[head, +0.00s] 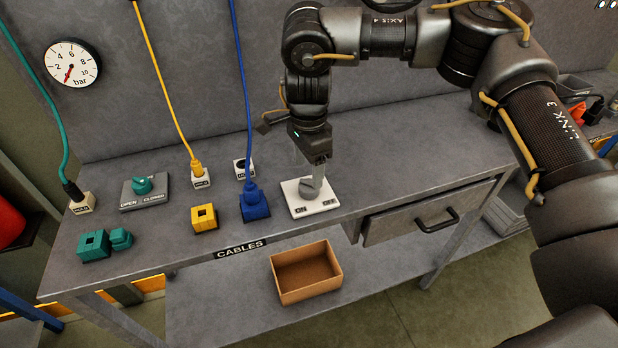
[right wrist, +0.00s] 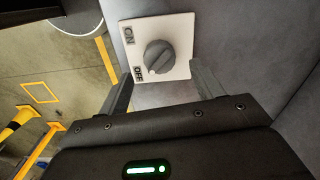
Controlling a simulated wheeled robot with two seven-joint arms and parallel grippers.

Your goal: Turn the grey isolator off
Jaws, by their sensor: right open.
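The grey isolator is a round grey knob (head: 310,189) on a white plate (head: 325,204) at the bench's front edge. ON is printed at the plate's front left and OFF at its front right. In the right wrist view, the knob (right wrist: 159,56) has a pale mark on its rim, on the side nearer OFF than ON. My left gripper is out of view.
A blue plug (head: 255,203) with its cable stands close left of the plate. Farther left are a yellow block (head: 204,217) and a green valve knob (head: 142,185). An open cardboard box (head: 308,290) sits on the lower shelf. The bench right of the plate is clear above a drawer (head: 410,219).

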